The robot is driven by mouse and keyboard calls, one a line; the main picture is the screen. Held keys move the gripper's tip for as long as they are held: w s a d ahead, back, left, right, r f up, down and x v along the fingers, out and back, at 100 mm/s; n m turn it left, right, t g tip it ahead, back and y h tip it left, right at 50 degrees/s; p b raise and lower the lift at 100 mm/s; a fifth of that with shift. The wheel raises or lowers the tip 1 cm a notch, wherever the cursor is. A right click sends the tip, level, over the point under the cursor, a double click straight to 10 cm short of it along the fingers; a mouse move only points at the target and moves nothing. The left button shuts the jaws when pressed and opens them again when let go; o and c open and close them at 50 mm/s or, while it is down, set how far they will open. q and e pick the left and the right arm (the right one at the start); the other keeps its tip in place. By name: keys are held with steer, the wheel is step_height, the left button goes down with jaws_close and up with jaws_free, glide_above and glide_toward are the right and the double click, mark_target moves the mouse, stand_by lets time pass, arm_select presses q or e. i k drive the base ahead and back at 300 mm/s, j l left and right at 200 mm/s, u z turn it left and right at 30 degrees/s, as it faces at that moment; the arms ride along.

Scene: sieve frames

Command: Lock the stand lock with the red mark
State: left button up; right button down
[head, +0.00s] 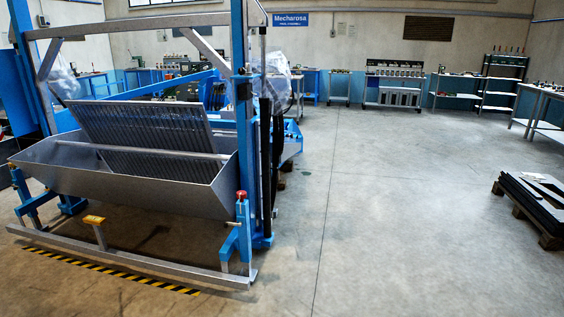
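A blue stand post (237,240) stands at the right front of a large grey and blue machine (185,195). A red knob (241,195) sits on top of this post. A second blue post (25,195) stands at the left front, with a small red part (14,168) at its top, close to the picture edge. I cannot tell whether either lock is locked. Neither of my grippers is in view.
A yellow pedal (94,220) sits in front of the machine's trough. A metal bar (130,260) runs low along its front, with black and yellow floor tape (105,270) below. Dark plates on a pallet (535,200) lie at right. The middle-right floor is clear.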

mark_target(240, 224)
steer(key=i+j+u, duration=0.15)
steer(key=i+u, duration=0.15)
steer(key=i, duration=0.45)
steer(key=i+u, duration=0.35)
steer(key=i, duration=0.4)
steer(key=i+l+u, duration=0.3)
steer(key=i, duration=0.45)
steer(key=i+j, duration=0.1)
steer(key=i, duration=0.35)
steer(key=i+j+z, duration=0.1)
steer(key=i, duration=0.3)
